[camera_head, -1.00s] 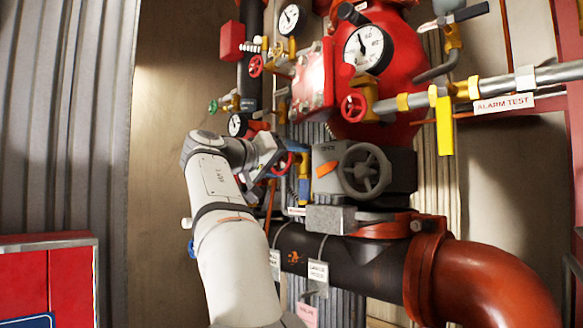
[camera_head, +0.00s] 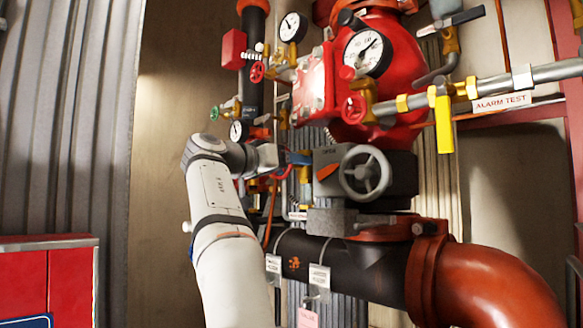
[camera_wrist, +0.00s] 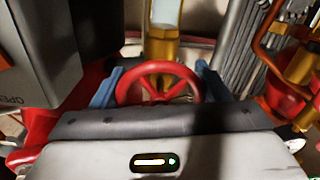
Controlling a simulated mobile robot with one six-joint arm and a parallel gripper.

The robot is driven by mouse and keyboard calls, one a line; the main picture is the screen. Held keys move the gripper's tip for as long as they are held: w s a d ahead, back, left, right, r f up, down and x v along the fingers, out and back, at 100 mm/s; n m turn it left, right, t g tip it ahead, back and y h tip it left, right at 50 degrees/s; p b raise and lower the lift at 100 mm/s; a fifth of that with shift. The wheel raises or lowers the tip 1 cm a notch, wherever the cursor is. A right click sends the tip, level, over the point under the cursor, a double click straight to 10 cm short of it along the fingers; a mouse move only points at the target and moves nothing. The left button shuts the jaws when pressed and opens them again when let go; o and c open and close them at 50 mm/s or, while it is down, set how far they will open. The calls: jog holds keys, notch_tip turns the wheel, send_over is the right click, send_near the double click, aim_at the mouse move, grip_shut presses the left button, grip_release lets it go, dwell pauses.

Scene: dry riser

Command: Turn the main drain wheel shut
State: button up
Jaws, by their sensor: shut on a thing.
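My gripper (camera_wrist: 160,88) is shut on a red handwheel (camera_wrist: 158,80), with one blue finger at each side of its rim in the wrist view. The wheel sits in front of a brass-yellow valve body (camera_wrist: 165,45). In the head view the wheel (camera_head: 283,173) is mostly hidden by my gripper (camera_head: 290,165), left of the grey valve box. I cannot read a label that names this wheel.
A large grey handwheel (camera_head: 365,172) on a grey box stands close to the right. A black pipe (camera_head: 340,268) with hanging tags runs below. Red gauge valves (camera_head: 352,108) are above. Bare wall (camera_head: 180,100) lies left.

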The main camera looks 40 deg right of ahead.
jog(key=o, duration=0.8)
jog(key=shift+w+a, duration=0.1)
jog(key=shift+a, duration=0.05)
jog(key=shift+c, duration=0.2)
jog(key=shift+o, duration=1.1)
jog(key=a, duration=0.7)
jog(key=shift+s+a+b, duration=0.35)
jog(key=shift+a+b, duration=0.05)
